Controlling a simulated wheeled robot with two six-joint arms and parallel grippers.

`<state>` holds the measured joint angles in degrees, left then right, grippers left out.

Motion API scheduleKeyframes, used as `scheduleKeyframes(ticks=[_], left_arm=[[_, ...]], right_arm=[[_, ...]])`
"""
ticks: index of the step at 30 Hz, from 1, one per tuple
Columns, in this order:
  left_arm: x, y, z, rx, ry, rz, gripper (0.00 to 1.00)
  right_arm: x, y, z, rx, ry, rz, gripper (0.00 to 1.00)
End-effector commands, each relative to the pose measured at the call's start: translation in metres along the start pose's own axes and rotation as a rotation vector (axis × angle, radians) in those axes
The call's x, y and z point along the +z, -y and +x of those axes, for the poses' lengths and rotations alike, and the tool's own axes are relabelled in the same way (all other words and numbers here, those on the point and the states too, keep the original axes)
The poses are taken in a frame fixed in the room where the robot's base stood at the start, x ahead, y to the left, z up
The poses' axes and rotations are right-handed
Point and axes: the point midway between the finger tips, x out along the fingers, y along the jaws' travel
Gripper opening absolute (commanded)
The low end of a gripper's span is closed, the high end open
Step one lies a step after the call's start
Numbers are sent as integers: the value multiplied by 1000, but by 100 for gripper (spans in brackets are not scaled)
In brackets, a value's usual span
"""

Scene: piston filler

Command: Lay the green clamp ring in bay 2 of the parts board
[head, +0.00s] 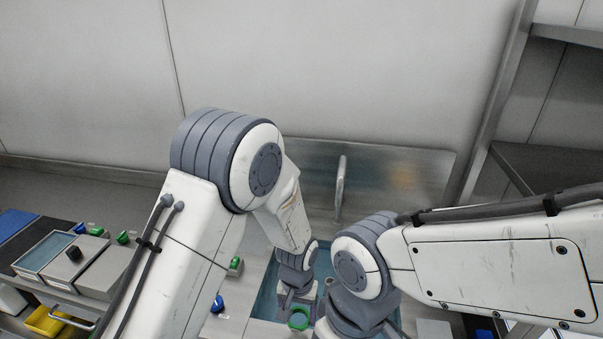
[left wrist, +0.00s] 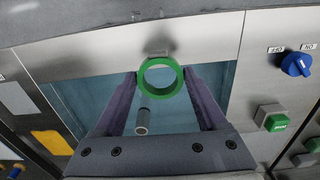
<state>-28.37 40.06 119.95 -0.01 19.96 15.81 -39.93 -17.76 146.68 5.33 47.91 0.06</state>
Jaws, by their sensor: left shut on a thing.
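The green clamp ring (left wrist: 143,78) is between the fingertips of my left gripper (left wrist: 160,78). The gripper is shut on it, one finger on each side, and its round opening faces the left wrist camera. In the head view the ring (head: 299,328) shows low in the middle, at the end of my left arm. It is held above a blue-floored recess (left wrist: 75,95). I cannot make out the parts board or its bay 2 in either view. My right arm comes in from the right, but its gripper is out of the head view.
A short grey cylinder (left wrist: 142,122) is in the recess below the ring. A blue knob (left wrist: 297,65) and a green button (left wrist: 275,122) are on the steel panel at right. A yellow bin (head: 45,321) and boxes stand at far left. My two arms are close together.

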Motion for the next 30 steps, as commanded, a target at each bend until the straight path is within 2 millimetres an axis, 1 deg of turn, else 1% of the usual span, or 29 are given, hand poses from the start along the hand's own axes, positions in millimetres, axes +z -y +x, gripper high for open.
scheduleKeyframes(ticks=[8, 11, 14, 19, 24, 27, 30], left_arm=[[-3, 29, 1, 0, 0, -34, 15], [-2, 46, 1, 0, 1, -53, 15], [1, 68, 2, 0, 0, -81, 15], [10, 110, 2, 0, 0, -137, 15], [26, 153, 3, 0, 1, -195, 15], [33, 166, 3, 0, 1, -213, 15], [36, 172, 3, 0, 0, -219, 15]], right_arm=[[0, 0, 0, 0, 0, 0, 81], [0, 0, 0, 0, 0, 0, 81], [0, 0, 0, 0, 0, 0, 81], [0, 0, 0, 0, 0, 0, 81], [0, 0, 0, 0, 0, 0, 81], [0, 0, 0, 0, 0, 0, 81], [0, 0, 0, 0, 0, 0, 81]])
